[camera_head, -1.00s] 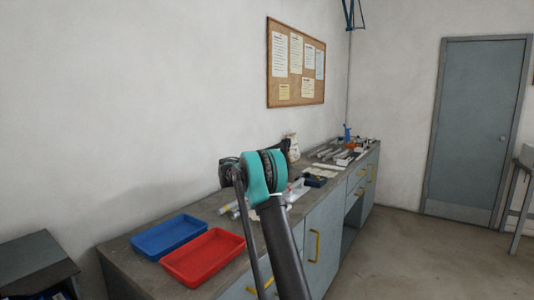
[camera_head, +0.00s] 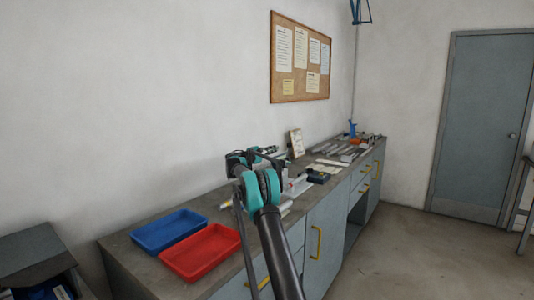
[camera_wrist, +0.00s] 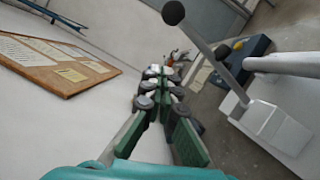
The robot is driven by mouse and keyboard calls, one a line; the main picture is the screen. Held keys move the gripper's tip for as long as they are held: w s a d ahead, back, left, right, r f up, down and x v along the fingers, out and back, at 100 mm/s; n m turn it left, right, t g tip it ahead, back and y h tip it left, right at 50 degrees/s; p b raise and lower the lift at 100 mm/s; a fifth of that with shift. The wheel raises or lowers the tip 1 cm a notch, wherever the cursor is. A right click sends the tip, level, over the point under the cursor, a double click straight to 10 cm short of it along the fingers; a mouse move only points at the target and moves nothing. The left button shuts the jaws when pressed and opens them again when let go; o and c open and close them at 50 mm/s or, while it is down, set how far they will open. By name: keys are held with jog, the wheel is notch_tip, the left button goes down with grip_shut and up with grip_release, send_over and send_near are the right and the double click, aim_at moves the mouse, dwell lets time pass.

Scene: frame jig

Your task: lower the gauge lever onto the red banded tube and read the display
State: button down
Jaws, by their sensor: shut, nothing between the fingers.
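The gauge lever (camera_wrist: 208,50) shows in the wrist view as a grey rod with a black ball knob, raised and slanting from a white base block (camera_wrist: 275,126). A light grey cylinder (camera_wrist: 287,62) lies beside it at the right edge; no red band shows on it. A dark blue box (camera_wrist: 240,60), maybe the display unit, stands behind the lever, and its reading cannot be made out. In the head view the blue box (camera_head: 317,177) is on the bench. My gripper (camera_wrist: 165,78) is shut and empty, left of the lever and apart from it.
A blue tray (camera_head: 169,231) and a red tray (camera_head: 201,252) stand at the near end of the bench (camera_head: 130,263). A small upright card (camera_head: 297,143) and several parts stand farther along. A cork board (camera_head: 300,57) hangs on the wall.

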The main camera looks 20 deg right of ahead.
jog(key=shift+s+d+r, duration=0.35)
jog(key=shift+s+d, duration=0.35)
jog(key=shift+s, duration=0.1)
jog(key=shift+s+d+r, duration=0.35)
jog(key=shift+s+d, duration=0.35)
jog(key=shift+s, duration=0.05)
